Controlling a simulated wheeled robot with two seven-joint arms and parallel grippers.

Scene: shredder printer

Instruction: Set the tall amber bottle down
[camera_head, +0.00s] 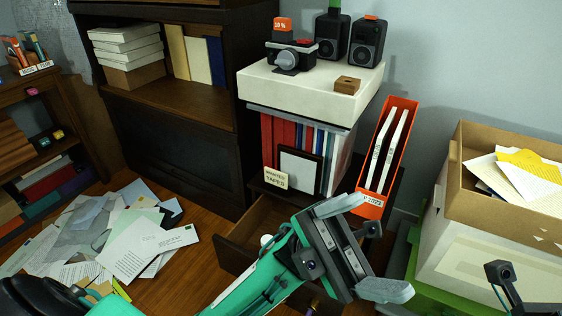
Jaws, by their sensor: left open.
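My left gripper (381,246) is open in the head view, its two grey fingers spread wide with nothing seen between them. It is above and to the right of an open wooden drawer (236,262). I cannot make out a tall amber bottle. A small white round top (266,240) shows inside the drawer, partly behind my left arm; I cannot tell what it belongs to. A dark end part of my right arm (502,274) shows at the lower right, its fingers out of view.
An orange file holder (388,158) stands behind my left gripper. A cardboard box (458,190) with papers is at the right. A white-topped stand (270,84) carries a camera and speakers. Loose papers (130,245) cover the floor at left, beside a dark bookcase (180,150).

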